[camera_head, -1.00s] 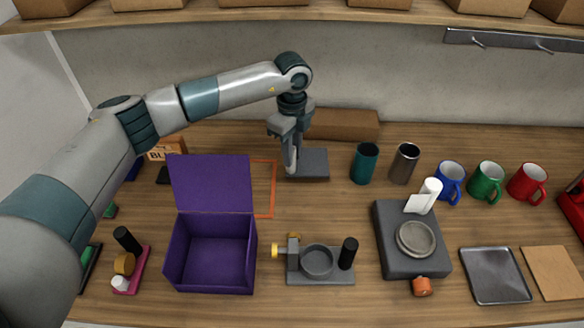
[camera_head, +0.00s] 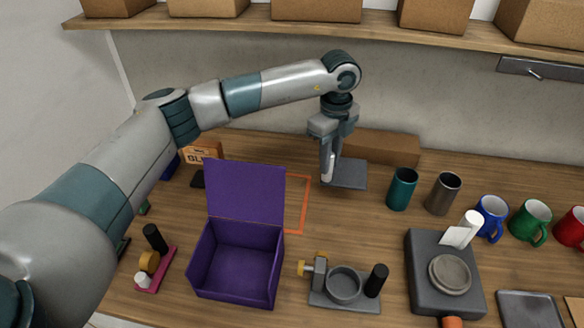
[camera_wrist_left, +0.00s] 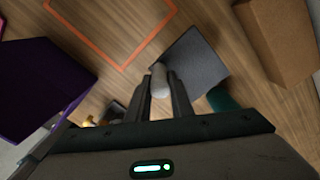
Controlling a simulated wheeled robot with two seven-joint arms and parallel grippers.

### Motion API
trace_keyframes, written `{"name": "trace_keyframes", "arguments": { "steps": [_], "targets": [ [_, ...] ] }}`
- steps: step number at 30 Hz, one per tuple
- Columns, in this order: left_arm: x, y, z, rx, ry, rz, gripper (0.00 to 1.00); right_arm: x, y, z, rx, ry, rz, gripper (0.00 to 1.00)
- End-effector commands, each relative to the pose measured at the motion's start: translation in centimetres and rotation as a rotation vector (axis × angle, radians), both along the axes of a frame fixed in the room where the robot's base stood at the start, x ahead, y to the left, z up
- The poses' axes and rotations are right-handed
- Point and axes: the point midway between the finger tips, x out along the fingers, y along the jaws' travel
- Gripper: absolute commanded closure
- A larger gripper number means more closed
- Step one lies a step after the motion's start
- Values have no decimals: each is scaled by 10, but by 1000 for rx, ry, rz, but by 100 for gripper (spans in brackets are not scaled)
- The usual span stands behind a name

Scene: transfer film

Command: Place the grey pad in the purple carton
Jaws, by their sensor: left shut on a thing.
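A flat dark grey square pad (camera_head: 350,174) lies at the back of the table, behind and to the right of the purple carton (camera_head: 238,262). The carton stands open and empty, lid up at the back. My left gripper (camera_head: 327,175) points down at the pad's left edge. In the left wrist view, its fingers (camera_wrist_left: 160,85) are closed around a pale rounded piece (camera_wrist_left: 161,77), close beside the grey square (camera_wrist_left: 197,62). I cannot tell whether that piece is fixed to the square or separate. The carton also shows in the left wrist view (camera_wrist_left: 40,85). My right gripper is not in view.
An orange outline (camera_head: 304,205) marks bare table between carton and pad. A brown box (camera_head: 385,149) lies behind the pad. A teal cup (camera_head: 402,188) and a metal cup (camera_head: 443,193) stand right of it. A grey fixture (camera_head: 343,287) sits right of the carton.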

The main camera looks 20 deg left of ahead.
Motion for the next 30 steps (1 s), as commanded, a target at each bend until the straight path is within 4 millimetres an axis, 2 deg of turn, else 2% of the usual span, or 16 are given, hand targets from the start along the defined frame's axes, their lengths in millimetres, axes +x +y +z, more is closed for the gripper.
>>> {"name": "trace_keyframes", "arguments": {
  "steps": [5,11,30],
  "targets": [
    [-1,-2,0,-1,-2,-78,100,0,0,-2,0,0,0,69],
    [-6,-7,-1,-2,-6,-272,100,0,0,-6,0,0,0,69],
    [-25,-26,-3,-1,-20,-1149,100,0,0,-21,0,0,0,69]
  ]
}}
